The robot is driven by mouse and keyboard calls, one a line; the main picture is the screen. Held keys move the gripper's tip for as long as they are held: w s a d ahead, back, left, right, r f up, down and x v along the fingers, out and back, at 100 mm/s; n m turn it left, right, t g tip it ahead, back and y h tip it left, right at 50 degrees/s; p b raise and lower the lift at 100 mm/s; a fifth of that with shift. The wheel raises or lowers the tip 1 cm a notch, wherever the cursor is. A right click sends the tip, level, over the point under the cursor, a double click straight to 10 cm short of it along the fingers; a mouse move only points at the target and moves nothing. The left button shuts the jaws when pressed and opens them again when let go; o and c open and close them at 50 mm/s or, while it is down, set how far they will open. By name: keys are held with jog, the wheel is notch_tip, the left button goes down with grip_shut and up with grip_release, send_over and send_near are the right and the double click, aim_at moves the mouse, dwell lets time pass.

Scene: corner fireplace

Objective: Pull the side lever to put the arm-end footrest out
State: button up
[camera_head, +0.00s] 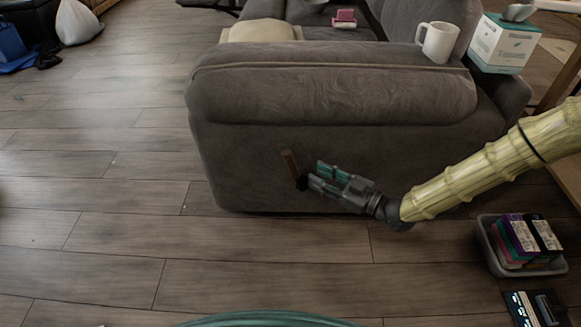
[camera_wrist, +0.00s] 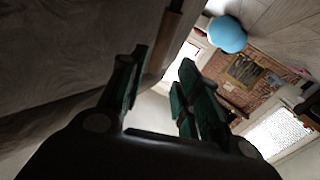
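The grey sofa (camera_head: 330,100) stands with its arm end facing me in the head view. The side lever (camera_head: 289,163), a short brown wooden handle, sticks up slantwise on that end panel. My gripper (camera_head: 312,175) is just right of the lever, its teal-padded fingers pointing left toward the lever's lower end. In the wrist view the two fingers of my gripper (camera_wrist: 160,75) stand apart with nothing between them. The lever (camera_wrist: 172,30) shows beyond the left fingertip there, beside the sofa panel (camera_wrist: 70,50). No footrest shows extended at the arm end.
A white mug (camera_head: 438,42) and a tissue box (camera_head: 500,42) stand on the sofa's right part. A grey bin (camera_head: 487,240) of colourful cases sits on the floor at right. The wood floor (camera_head: 110,230) left and in front is clear.

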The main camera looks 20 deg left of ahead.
aim_at(294, 165)
jog(key=b+x, duration=0.3)
jog(key=x, duration=0.5)
jog(key=shift+a+f+b, duration=0.2)
jog(key=shift+a+b, duration=0.05)
jog(key=shift+b, duration=0.1)
jog(key=shift+r+x, duration=0.2)
jog(key=shift+x, duration=0.75)
jog(key=shift+c, duration=0.5)
grip_shut()
